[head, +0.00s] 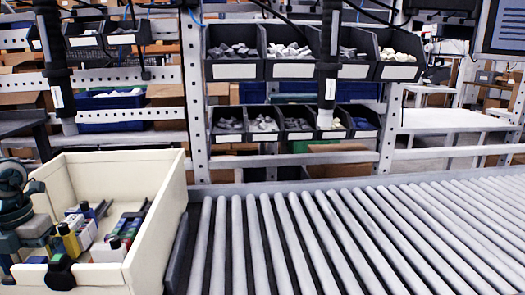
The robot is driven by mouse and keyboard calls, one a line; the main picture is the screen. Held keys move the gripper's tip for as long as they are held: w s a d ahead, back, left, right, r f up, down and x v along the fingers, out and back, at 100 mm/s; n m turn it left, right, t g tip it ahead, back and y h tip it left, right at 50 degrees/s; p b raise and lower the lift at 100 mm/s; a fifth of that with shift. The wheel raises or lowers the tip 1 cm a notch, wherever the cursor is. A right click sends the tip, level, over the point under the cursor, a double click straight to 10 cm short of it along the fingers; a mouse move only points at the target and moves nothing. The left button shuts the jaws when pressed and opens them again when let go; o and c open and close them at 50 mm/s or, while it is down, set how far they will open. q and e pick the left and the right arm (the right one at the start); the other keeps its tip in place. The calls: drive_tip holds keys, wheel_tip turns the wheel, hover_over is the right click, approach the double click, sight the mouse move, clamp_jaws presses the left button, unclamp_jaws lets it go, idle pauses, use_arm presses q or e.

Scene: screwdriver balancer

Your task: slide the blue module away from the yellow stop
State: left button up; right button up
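I cannot make out a clear blue module against a yellow stop. In the cream bin (160,215) at the lower left, a yellow piece (69,241) stands among mixed parts, with a small blue piece (87,210) just beyond it. Whether these are the module and the stop, I cannot tell. My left gripper (40,240), dark and partly cut off at the left edge, is at the bin's near left side. Its fingertips are not clear against the parts, so its opening and any hold are unclear. My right gripper is out of view.
An empty roller conveyor (330,235) fills the lower right. Two black hanging tools (330,60) (55,60) come down in front of a rack. Dark parts bins (235,70) stand on the rack. A monitor (505,28) is at the upper right.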

use_arm(q)
drive_tip(key=shift+r, duration=0.15)
drive_tip(key=shift+r+p, duration=0.45)
drive_tip(key=shift+r, duration=0.45)
wheel_tip(320, 180, up, 12)
drive_tip(key=p, duration=0.7)
drive_tip(key=shift+w, duration=0.4)
